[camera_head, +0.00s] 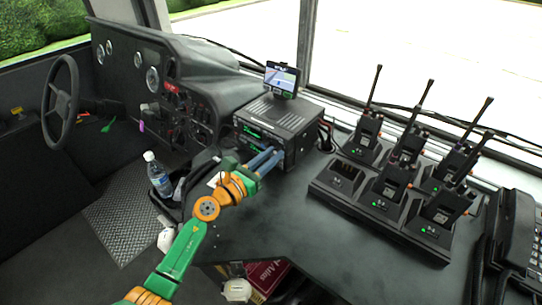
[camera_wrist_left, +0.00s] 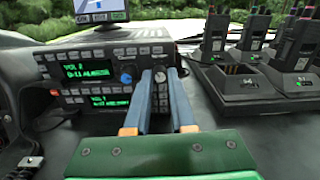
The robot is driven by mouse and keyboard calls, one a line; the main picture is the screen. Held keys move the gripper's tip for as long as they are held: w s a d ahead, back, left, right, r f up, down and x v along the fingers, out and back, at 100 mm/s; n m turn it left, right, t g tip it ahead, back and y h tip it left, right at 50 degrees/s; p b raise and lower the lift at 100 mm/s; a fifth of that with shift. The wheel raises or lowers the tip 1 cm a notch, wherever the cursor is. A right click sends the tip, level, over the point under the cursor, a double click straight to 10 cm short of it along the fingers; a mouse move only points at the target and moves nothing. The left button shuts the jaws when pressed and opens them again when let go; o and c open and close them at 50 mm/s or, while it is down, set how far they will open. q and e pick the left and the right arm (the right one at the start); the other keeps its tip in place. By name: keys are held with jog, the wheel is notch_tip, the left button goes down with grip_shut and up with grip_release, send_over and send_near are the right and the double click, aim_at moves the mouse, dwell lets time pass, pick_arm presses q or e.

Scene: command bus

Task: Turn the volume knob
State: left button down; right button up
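The radio unit (camera_head: 280,115) stands on the dark desk, with two green-lit displays on its front. In the left wrist view, the upper display (camera_wrist_left: 88,70) reads VOL 2 and the lower one (camera_wrist_left: 98,102) seems to read VOL 1. A blue knob (camera_wrist_left: 127,75) sits right of the upper display, just left of my left finger's tip. My left gripper (camera_head: 272,158) is at the radio's front; in its wrist view the fingers (camera_wrist_left: 159,78) stand apart with panel buttons visible between them. Nothing is held. Contact with the panel cannot be told. My right gripper is out of view.
A charging dock (camera_head: 335,190) with several upright handheld radios stands right of the radio unit. A phone (camera_head: 515,235) is at the far right. A small screen (camera_head: 282,77) sits on top of the unit. A water bottle (camera_head: 158,175) stands left of my arm.

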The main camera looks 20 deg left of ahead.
pick_arm(q)
jog(key=shift+n, duration=0.3)
jog(key=shift+n+p, duration=0.3)
jog(key=n+p, duration=0.1)
jog(key=n, duration=0.3)
jog(key=n+p, duration=0.1)
jog(key=n, duration=0.5)
jog(key=shift+n+p, duration=0.35)
jog(key=shift+n, duration=0.05)
jog(key=n+p, duration=0.1)
jog(key=n, duration=0.3)
jog(key=shift+d+r, duration=0.1)
jog(key=shift+n+p, duration=0.4)
jog(key=shift+n, duration=1.7)
